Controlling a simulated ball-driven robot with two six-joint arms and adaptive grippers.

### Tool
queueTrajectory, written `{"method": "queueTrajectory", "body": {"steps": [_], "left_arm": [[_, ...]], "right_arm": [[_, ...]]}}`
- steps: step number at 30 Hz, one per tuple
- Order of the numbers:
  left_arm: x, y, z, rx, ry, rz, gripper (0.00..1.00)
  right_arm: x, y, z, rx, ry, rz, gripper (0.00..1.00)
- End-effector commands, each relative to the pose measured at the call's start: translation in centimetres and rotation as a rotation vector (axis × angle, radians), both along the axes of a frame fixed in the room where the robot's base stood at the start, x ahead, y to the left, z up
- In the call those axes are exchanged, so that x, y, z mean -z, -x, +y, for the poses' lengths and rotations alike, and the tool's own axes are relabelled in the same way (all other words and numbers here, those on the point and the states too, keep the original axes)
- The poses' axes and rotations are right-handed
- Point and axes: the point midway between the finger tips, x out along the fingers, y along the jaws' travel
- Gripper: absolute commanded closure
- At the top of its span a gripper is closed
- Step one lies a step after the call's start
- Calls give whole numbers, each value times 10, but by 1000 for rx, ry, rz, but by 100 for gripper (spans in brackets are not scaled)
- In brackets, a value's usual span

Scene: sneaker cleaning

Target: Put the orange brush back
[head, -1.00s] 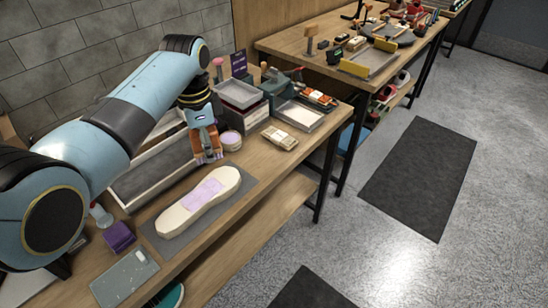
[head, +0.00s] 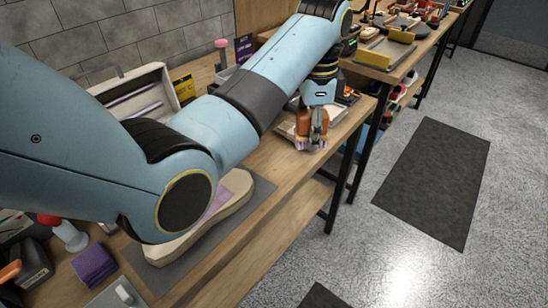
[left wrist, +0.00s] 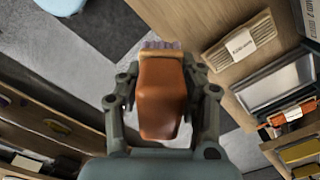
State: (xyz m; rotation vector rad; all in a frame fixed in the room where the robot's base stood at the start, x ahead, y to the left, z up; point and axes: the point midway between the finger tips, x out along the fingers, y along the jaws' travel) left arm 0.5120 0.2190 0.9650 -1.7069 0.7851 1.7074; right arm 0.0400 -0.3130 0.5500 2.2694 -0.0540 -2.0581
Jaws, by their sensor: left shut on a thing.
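My left gripper (head: 311,138) is shut on the orange brush (left wrist: 160,95), an orange-brown block with pale purple bristles at its end. The head view shows it close to the table's front edge, bristles low. In the left wrist view the gripper (left wrist: 162,92) has a finger on each side of the brush. A shallow metal tray (left wrist: 279,84) lies to the right there. My arm and gripper partly hide this tray in the head view. I cannot tell whether the bristles touch the table. My right gripper is not in view.
A beige brush with a paper label (left wrist: 240,43) and another orange item (left wrist: 292,113) lie by the tray. The sneaker sole (head: 238,190) lies on a grey mat (head: 262,190), partly behind my arm. A purple block (head: 93,264) sits at front left. Open floor lies beyond the table edge.

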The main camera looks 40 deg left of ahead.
Motion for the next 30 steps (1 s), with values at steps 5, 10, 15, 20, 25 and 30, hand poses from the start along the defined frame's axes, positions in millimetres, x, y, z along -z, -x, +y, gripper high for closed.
{"method": "queueTrajectory", "body": {"steps": [5,10,15,20,25,30], "left_arm": [[26,10,47,-4,-5,3,94],[45,15,75,-1,-2,2,94],[54,17,84,-1,0,1,94],[79,17,84,-1,0,4,94],[91,17,84,0,0,0,94],[91,17,84,0,0,0,94]], "right_arm": [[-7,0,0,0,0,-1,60],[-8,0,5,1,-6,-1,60],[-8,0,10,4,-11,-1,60],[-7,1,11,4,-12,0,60],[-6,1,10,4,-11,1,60],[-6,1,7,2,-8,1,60]]}}
